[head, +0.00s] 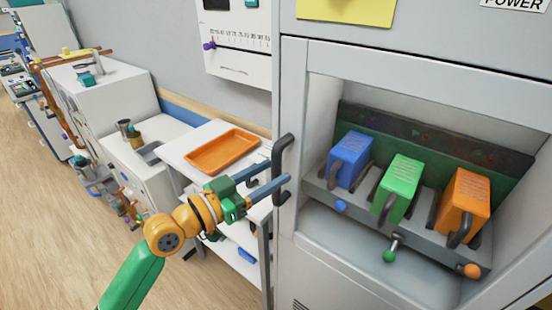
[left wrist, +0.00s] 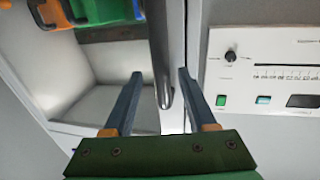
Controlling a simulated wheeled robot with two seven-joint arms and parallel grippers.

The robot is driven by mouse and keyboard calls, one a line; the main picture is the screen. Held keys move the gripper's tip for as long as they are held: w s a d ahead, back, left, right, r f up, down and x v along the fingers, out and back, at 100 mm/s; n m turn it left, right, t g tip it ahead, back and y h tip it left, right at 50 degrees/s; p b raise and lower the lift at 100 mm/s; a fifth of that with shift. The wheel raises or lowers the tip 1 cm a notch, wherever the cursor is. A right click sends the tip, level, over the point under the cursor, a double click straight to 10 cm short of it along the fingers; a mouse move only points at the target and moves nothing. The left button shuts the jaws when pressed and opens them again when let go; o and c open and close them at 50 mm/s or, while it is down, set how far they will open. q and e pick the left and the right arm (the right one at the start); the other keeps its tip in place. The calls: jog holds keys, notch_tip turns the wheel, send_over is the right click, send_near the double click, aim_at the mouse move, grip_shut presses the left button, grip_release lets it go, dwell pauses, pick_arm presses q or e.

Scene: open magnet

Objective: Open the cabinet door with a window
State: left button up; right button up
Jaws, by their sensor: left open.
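The grey cabinet door (head: 290,85) has a large window, and it appears closed. Its dark vertical handle (head: 281,170) is on the door's left edge. My left gripper (head: 282,166) reaches in from the left and is open at the handle. In the left wrist view the handle (left wrist: 161,60) shows between the two spread fingers of the gripper (left wrist: 160,76), with its lower end between them. I cannot tell whether either finger touches it. My right gripper is not in view.
Blue (head: 349,160), green (head: 398,188) and orange (head: 462,205) blocks with handles sit in a rack behind the window. An orange tray (head: 222,151) lies on a white cart (head: 190,147) left of the cabinet. A white panel (head: 238,62) hangs on the wall. Open floor lies at left.

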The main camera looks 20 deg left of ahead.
pick_arm(q)
jog(key=shift+x, duration=1.1)
jog(key=shift+w+f, duration=0.2)
jog(key=shift+f, duration=0.05)
jog(key=shift+s, duration=0.15)
grip_shut()
jog(key=shift+r, duration=0.1)
